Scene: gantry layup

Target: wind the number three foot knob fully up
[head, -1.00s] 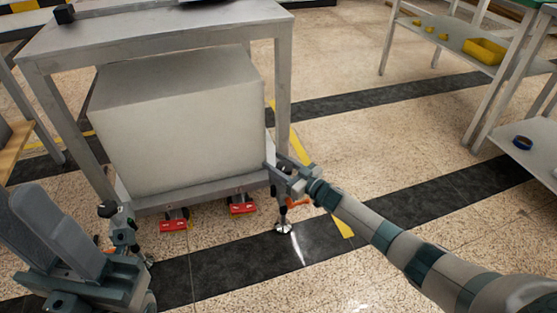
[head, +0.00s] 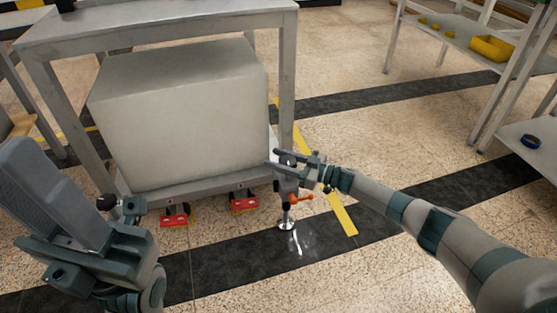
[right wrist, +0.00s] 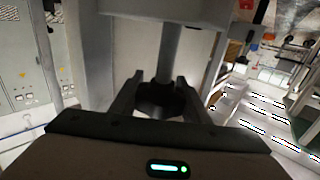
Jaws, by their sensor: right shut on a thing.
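A foot with a round metal pad (head: 286,226) and an orange lever (head: 301,198) stands at the front right corner of the cart (head: 190,195). My right gripper (head: 279,158) is at the top of this foot. In the right wrist view, the gripper (right wrist: 158,90) is shut on a dark round knob (right wrist: 160,100), with a grey post behind it. No number is readable on the foot. Another dark knob (head: 107,203) shows at the cart's front left, beside my left arm. My left gripper's jaws cannot be made out there.
A big pale block (head: 185,115) sits on the cart under a grey table (head: 150,25). Two red pedals (head: 244,204) are under the cart's front edge. Shelves with a yellow bin (head: 490,48) stand at the right. Floor in front is clear.

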